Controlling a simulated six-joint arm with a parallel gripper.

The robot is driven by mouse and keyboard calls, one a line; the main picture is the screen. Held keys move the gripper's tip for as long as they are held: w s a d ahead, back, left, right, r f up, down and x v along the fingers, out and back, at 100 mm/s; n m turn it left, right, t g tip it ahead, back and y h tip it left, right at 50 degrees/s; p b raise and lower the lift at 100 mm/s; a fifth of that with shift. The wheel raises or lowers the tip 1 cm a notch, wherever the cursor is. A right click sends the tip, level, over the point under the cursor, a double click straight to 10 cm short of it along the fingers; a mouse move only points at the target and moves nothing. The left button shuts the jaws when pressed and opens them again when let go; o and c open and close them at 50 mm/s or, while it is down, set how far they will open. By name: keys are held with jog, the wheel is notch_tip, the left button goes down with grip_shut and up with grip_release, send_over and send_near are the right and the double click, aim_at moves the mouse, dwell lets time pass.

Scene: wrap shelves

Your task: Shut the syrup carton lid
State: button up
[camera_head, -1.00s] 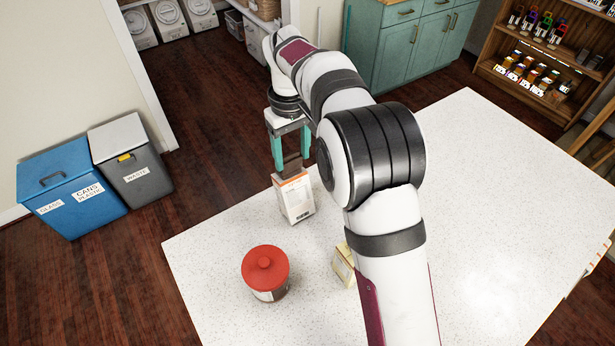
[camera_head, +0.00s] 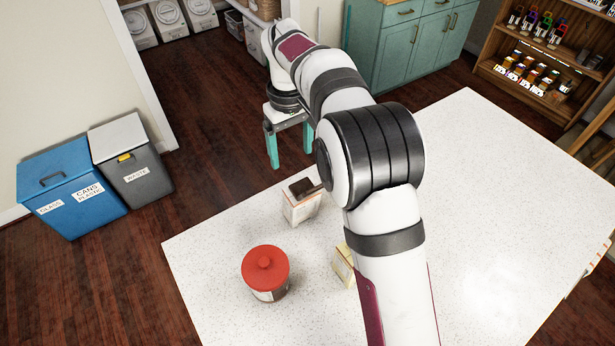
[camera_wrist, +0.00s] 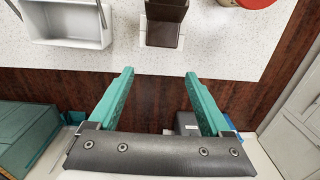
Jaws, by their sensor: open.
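The syrup carton (camera_head: 302,210) looks to be the pale box near the counter's far left edge. Its top shows dark brown, as if open. In the wrist view a dark brown hollow shape (camera_wrist: 166,12) lies at the top middle, with a brown panel (camera_wrist: 162,34) at its lower edge; I cannot tell surely whether this panel is the lid. My gripper (camera_head: 289,160) is open and empty, beyond the carton and apart from it. Its teal fingers in the wrist view (camera_wrist: 160,72) have a wide gap between them, over the floor past the counter edge.
A red-lidded canister (camera_head: 265,268) stands nearer on the counter, left of the carton. A yellowish box (camera_head: 344,263) is partly behind my arm. In the wrist view a white open container (camera_wrist: 70,43) sits left of the carton. The counter (camera_head: 480,190) is clear at right.

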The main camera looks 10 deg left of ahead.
notch_tip(320, 180, up, 6)
dwell(0.5)
jog(key=shift+r, duration=0.1)
